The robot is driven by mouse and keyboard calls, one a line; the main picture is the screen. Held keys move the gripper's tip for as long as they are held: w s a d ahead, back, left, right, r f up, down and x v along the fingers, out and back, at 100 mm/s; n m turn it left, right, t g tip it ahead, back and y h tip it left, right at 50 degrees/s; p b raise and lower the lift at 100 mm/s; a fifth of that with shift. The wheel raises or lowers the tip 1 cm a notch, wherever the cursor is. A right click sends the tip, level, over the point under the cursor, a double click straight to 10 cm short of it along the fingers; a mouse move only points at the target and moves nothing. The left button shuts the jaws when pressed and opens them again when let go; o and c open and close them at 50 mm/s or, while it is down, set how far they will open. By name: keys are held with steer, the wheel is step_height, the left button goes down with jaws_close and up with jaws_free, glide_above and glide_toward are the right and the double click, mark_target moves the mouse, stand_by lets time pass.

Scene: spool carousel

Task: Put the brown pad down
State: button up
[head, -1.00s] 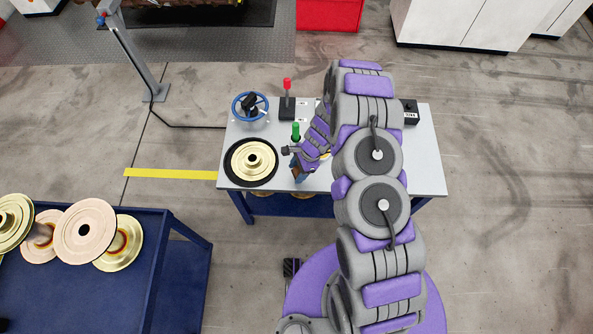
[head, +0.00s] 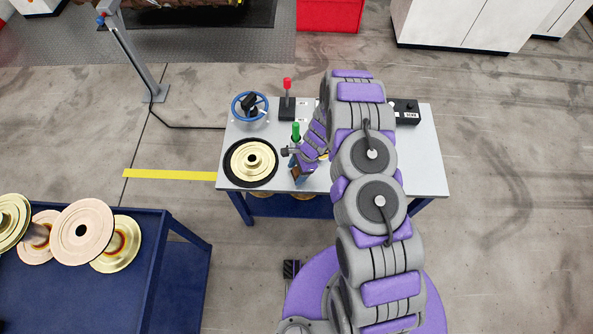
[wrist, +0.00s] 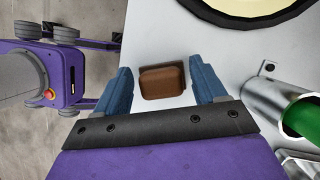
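The brown pad (wrist: 162,82) is a small block with rounded edges. In the wrist view it is over the light grey table top (wrist: 155,35), between the two blue fingers of my gripper (wrist: 161,72). A narrow gap shows on each side of the pad, so the fingers are open around it. The pad looks to rest on the table, though its underside is hidden. In the head view my gripper (head: 297,173) is low over the table's front part, right of the gold spool (head: 252,160); the pad is hard to make out there.
The gold spool stands on a black disc. A green handle (head: 296,131) in a metal tube is close by my gripper. A blue handwheel (head: 250,107), a red-knobbed lever (head: 287,95) and a black box (head: 406,112) stand farther back. A blue cart (head: 150,270) with several spools is at left.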

steer(key=shift+o, duration=1)
steer(key=p+v, duration=0.3)
steer(key=v, duration=0.9)
steer(key=s+d+r+n, duration=0.1)
steer(key=s+r+n, duration=0.35)
steer(key=r, duration=0.85)
steer(key=s+r+n, duration=0.3)
steer(key=s+r, duration=0.2)
steer(key=r, duration=0.8)
steer(key=s+d+r+n+h, duration=0.1)
steer(key=s+d+r+n, duration=0.1)
steer(key=s, duration=0.6)
steer(key=s+d+r+n+h, duration=0.1)
steer(key=s+d+r+n, duration=0.1)
steer(key=s+d+r, duration=0.2)
steer(key=s+d+r+n+h, duration=0.2)
steer(key=s+r, duration=0.5)
steer(key=s, duration=0.5)
steer(key=shift+s+d+r, duration=0.15)
steer(key=shift+d+r, duration=0.05)
steer(key=shift+d, duration=0.3)
steer(key=shift+n, duration=0.25)
